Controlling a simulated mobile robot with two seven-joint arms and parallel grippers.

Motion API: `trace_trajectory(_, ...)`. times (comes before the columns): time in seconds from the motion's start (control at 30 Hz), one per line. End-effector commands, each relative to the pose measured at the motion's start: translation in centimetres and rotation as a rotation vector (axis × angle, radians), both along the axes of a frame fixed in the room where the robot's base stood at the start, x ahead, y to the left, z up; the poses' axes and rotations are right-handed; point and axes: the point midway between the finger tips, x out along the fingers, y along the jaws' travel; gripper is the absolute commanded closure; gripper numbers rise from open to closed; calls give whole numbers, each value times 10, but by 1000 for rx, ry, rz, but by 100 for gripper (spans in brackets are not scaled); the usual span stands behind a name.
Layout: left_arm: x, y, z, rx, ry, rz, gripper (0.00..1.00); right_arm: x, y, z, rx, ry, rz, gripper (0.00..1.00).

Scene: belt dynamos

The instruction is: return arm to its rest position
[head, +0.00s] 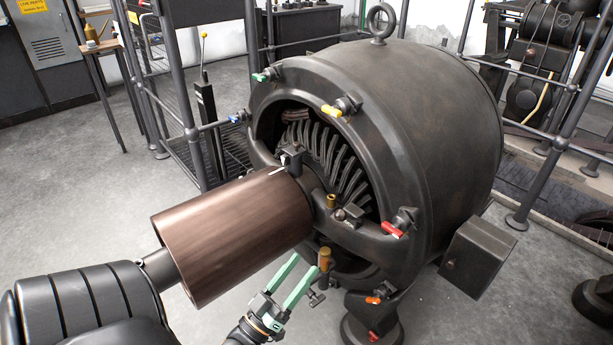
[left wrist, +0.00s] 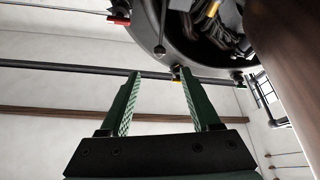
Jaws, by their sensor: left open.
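My left gripper (head: 303,262) reaches in from the bottom of the head view, below the brown cylinder of the dynamo. Its two green fingers are apart with nothing held between them. In the left wrist view (left wrist: 161,76) the fingers also stand apart and empty, pointing toward the dynamo's dark ring. A brass-coloured knob (head: 325,258) shows just right of the fingertips in the head view; whether they touch cannot be told. My right gripper is in neither view.
The large dark dynamo (head: 430,130) fills the centre, with coloured-handled clamps around its rim. The brown cylinder (head: 235,235) hangs close above my gripper. A black ribbed pulley (head: 85,305) is at lower left. Grey railings stand behind. Open floor (head: 500,315) lies at lower right.

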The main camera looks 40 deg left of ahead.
Motion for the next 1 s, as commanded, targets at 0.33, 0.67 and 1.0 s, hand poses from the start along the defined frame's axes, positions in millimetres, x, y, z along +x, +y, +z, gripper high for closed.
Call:
trace_trajectory(0.33, 0, 0, 0, -1, 1, -1, 36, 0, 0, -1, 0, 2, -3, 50)
trace_trajectory(0.67, 8, -13, 17, 33, -20, -24, 36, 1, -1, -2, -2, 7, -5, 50)
trace_trajectory(1.0, 21, -140, 170, 322, -233, -174, 36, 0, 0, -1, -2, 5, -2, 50)
